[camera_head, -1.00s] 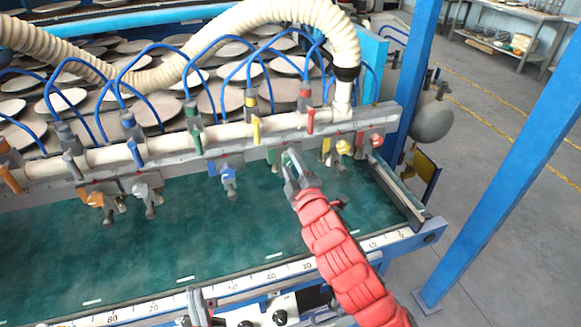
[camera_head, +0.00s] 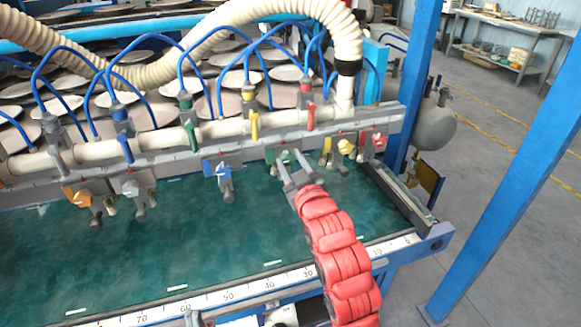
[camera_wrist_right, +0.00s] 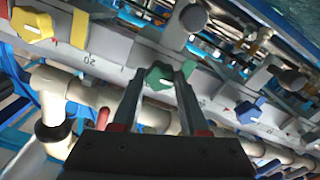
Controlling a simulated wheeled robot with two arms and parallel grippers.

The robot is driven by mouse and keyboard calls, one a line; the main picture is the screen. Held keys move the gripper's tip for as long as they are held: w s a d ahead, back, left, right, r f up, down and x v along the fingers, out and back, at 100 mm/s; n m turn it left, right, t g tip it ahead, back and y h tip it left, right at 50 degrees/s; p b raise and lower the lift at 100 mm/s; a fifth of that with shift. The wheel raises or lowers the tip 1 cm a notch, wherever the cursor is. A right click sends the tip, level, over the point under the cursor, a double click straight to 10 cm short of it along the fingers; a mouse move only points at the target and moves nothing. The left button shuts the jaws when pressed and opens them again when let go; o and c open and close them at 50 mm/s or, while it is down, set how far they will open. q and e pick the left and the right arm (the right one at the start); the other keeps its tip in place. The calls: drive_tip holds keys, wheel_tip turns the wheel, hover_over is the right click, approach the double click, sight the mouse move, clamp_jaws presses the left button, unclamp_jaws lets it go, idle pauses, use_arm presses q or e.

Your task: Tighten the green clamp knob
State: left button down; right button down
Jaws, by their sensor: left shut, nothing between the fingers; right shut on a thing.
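The green clamp knob (camera_wrist_right: 158,76) sits on the grey rail in the right wrist view, between the two fingers of my right gripper (camera_wrist_right: 160,78). In the head view my right gripper (camera_head: 291,160) reaches in from the lower right, its fingers closed around the knob, which is mostly hidden by them. The knob's exact turn angle cannot be read. Only a grey sliver of my left gripper (camera_head: 193,318) shows at the bottom edge of the head view, shut and empty, away from the rail.
Colored valve levers and a white pipe (camera_head: 220,128) run above. The green bed (camera_head: 180,240) below is open.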

drive_tip(key=shift+f+m, duration=0.2)
drive_tip(key=shift+m, duration=0.4)
drive_tip(key=shift+c, duration=2.1)
unclamp_jaws()
drive_tip(key=shift+r, duration=0.1)
